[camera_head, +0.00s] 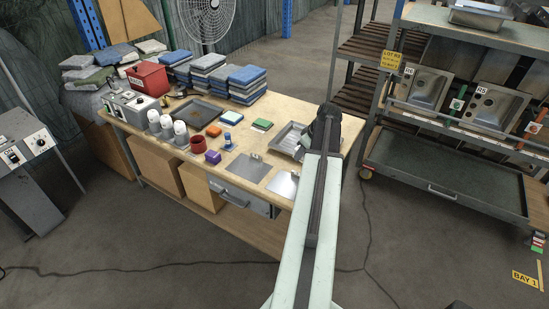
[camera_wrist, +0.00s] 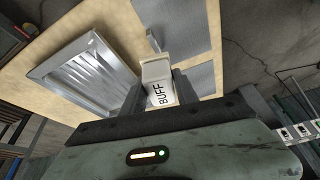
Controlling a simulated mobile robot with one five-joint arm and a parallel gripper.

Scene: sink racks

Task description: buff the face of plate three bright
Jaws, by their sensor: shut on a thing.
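My gripper (camera_wrist: 160,92) is shut on a pale block marked BUFF (camera_wrist: 158,84) in the wrist view. In the head view my arm's dark wrist hides the jaws and the block. Two flat square grey metal plates lie on the bench near its front edge: a left plate (camera_head: 247,168) and a right plate (camera_head: 285,184), which looks brighter. Each has a small tag at its back edge; I cannot read a number. The wrist view shows grey plate surfaces (camera_wrist: 185,32) beyond and beside the block. I cannot tell whether the block touches one.
A ribbed metal tray (camera_wrist: 88,72) lies beside the block; it also shows in the head view (camera_head: 284,139). On the wooden bench are a purple block (camera_head: 212,157), a red cup (camera_head: 198,145), white-capped bottles (camera_head: 167,130) and stacked cloths (camera_head: 247,82). A sink rack (camera_head: 430,165) stands right.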

